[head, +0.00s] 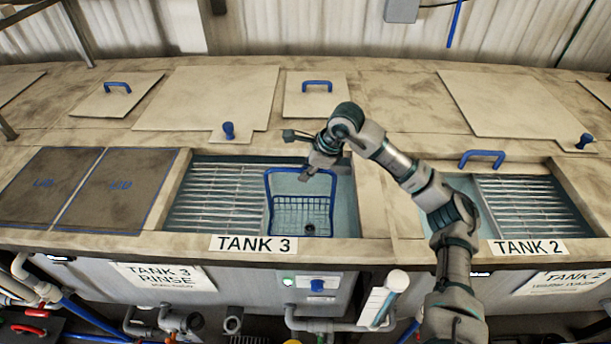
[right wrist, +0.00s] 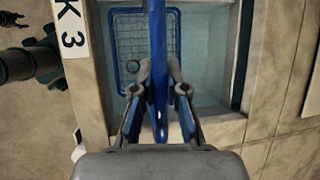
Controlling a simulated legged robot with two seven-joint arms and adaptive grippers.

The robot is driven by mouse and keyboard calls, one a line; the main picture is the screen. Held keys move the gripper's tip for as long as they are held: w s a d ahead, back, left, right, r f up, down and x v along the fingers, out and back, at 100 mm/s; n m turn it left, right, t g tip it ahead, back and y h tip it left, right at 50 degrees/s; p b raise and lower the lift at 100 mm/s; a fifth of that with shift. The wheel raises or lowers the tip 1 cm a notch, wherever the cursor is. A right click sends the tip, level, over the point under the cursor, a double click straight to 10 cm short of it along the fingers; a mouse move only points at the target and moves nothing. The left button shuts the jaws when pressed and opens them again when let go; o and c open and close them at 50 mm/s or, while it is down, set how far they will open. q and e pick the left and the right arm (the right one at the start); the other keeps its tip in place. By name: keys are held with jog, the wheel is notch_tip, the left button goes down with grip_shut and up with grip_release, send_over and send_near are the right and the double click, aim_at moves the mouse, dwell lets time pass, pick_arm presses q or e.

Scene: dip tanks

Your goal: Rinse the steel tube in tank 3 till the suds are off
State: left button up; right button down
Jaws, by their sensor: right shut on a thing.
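A blue wire basket (head: 287,204) with a tall handle is in tank 3 (head: 222,195), at the right part of its opening. My right gripper (head: 309,174) is shut on the top of the handle. In the right wrist view, the blue handle bar (right wrist: 157,35) runs between its fingers, and the basket mesh (right wrist: 138,42) is below in pale blue water. A small round dark shape (right wrist: 132,67) shows at the mesh; I cannot tell whether it is the steel tube or a drain. I cannot make out any suds. My left gripper is not in view.
A slatted rack (head: 215,205) fills the left part of tank 3. Tank 2 (head: 455,190), with its own rack (head: 525,205) and a blue handle (head: 482,157), is at the right. Dark panels (head: 118,190) lie left of tank 3.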

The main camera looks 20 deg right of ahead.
notch_tip(320, 180, up, 15)
jog(key=p, duration=1)
jog(key=shift+f, duration=0.1)
